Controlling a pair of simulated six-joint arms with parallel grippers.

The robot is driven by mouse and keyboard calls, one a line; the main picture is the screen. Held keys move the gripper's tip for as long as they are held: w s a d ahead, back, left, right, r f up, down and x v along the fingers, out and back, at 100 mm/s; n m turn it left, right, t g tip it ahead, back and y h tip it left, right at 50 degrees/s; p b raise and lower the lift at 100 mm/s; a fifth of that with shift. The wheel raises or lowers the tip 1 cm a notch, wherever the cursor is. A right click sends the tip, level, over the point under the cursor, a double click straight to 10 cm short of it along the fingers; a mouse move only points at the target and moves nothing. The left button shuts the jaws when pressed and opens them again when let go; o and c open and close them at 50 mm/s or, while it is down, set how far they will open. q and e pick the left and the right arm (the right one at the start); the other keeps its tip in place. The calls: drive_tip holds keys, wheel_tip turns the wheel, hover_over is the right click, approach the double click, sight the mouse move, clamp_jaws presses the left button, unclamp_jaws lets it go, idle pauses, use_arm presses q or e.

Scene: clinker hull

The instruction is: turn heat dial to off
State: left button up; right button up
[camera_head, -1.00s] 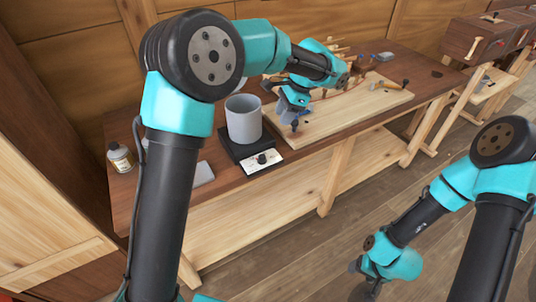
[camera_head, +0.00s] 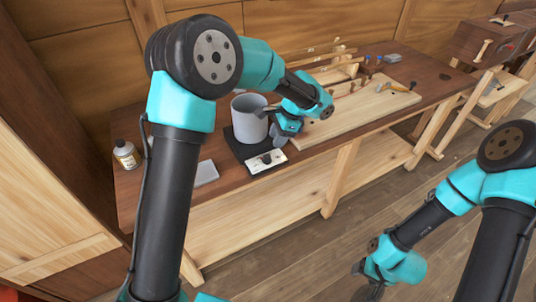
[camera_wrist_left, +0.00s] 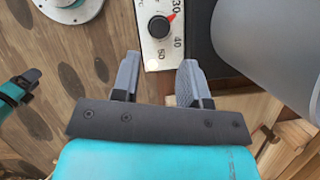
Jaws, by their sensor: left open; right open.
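The heat dial (camera_wrist_left: 160,27) is a black knob with a red pointer on a white panel marked with numbers, including 30, 40 and 50. The pointer is near the 30. The dial is on the front of a black hot plate (camera_head: 232,142), and its panel (camera_head: 265,162) shows in the head view. A grey pot (camera_head: 248,120) stands on the plate. My left gripper (camera_wrist_left: 157,78) is open and empty, close to the dial, with its fingers apart and just short of it. My right gripper (camera_head: 365,282) hangs low over the floor, away from the bench.
A small bottle (camera_head: 126,154) and a grey block (camera_head: 205,173) are on the bench (camera_head: 180,180) left of the plate. A pale board (camera_head: 350,112) with tools lies to the right. The pot wall is close to my left gripper.

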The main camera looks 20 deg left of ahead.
sight(267, 156)
use_arm(q)
drive_tip(key=x, duration=0.8)
drive_tip(key=shift+f, duration=0.1)
drive_tip(key=shift+c, duration=0.2)
drive_tip(key=c, duration=0.6)
drive_tip(key=shift+n, duration=0.5)
drive_tip(key=shift+a+n+g+h, duration=0.1)
drive_tip(key=shift+n+g+h, duration=0.35)
drive_tip(key=shift+n, duration=0.75)
drive_tip(key=shift+n+g+h, duration=0.55)
drive_tip(key=shift+n+h, duration=0.1)
drive_tip(key=shift+n, duration=1.45)
